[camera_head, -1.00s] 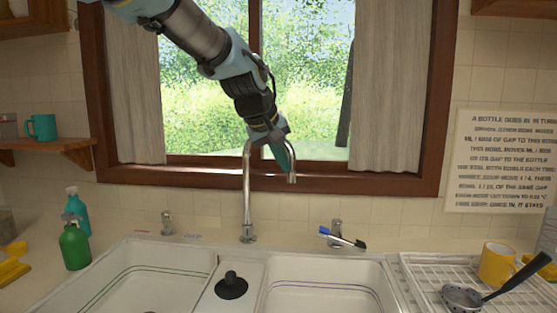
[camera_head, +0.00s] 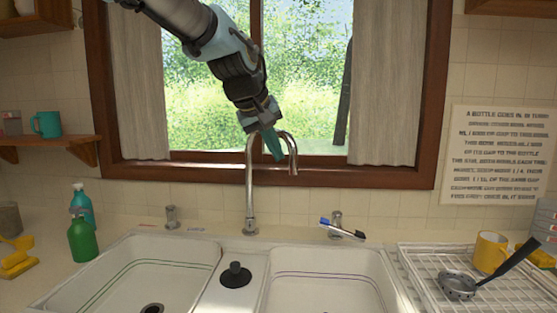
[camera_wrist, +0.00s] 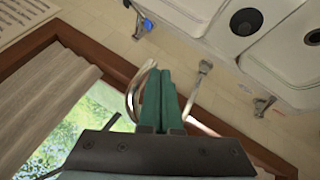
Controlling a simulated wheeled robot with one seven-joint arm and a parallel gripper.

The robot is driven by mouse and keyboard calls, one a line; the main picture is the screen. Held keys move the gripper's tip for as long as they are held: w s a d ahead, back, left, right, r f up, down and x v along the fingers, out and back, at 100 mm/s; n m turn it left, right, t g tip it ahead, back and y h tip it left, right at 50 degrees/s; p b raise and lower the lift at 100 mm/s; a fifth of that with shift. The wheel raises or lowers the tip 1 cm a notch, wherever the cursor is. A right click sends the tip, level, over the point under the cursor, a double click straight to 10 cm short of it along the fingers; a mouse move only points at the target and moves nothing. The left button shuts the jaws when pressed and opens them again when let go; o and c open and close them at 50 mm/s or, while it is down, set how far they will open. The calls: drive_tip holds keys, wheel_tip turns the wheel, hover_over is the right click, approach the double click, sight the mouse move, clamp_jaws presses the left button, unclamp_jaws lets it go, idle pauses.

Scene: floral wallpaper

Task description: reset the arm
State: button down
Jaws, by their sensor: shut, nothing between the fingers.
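My gripper (camera_head: 273,146) hangs from my arm in front of the window, at the top of the silver faucet (camera_head: 249,190). Its teal fingers are shut with nothing between them. In the wrist view my gripper (camera_wrist: 160,95) shows its two fingers pressed together, with the faucet's curved spout (camera_wrist: 140,88) close beside them. I cannot tell whether the fingers touch the faucet.
Below is a double sink with a left basin (camera_head: 128,268) and a right basin (camera_head: 322,285). A green bottle (camera_head: 81,238) stands at left. A dish rack (camera_head: 425,275) at right holds a yellow mug (camera_head: 489,252) and a ladle (camera_head: 460,286). A window frame (camera_head: 350,176) is behind.

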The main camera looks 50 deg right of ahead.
drive_tip(key=s+a+r+b, duration=0.2)
drive_tip(key=a+r, duration=0.2)
drive_tip(key=r, duration=0.2)
drive_tip(key=w+a+f+n+t+y, duration=0.1)
drive_tip(key=w+a+f+n+y, duration=0.1)
drive_tip(key=w+a+f, duration=0.75)
drive_tip(key=w+a+f+n+t+y, duration=0.1)
drive_tip(key=w+a+f+y, duration=0.1)
drive_tip(key=w+a+f, duration=0.8)
drive_tip(key=w+a+f+n+y, duration=0.1)
drive_tip(key=a+f, duration=0.1)
drive_tip(key=a, duration=0.8)
drive_tip(key=w+a+f+n+y, duration=0.1)
drive_tip(key=a+f, duration=0.2)
drive_tip(key=a, duration=0.7)
drive_tip(key=s+a+f, duration=0.3)
drive_tip(key=a, duration=0.4)
drive_tip(key=s+a+f+n+g+y, duration=0.1)
drive_tip(key=s+a+f, duration=0.2)
drive_tip(key=a, duration=0.4)
drive_tip(key=shift+s+f+n, duration=0.3)
drive_tip(key=shift+s, duration=0.15)
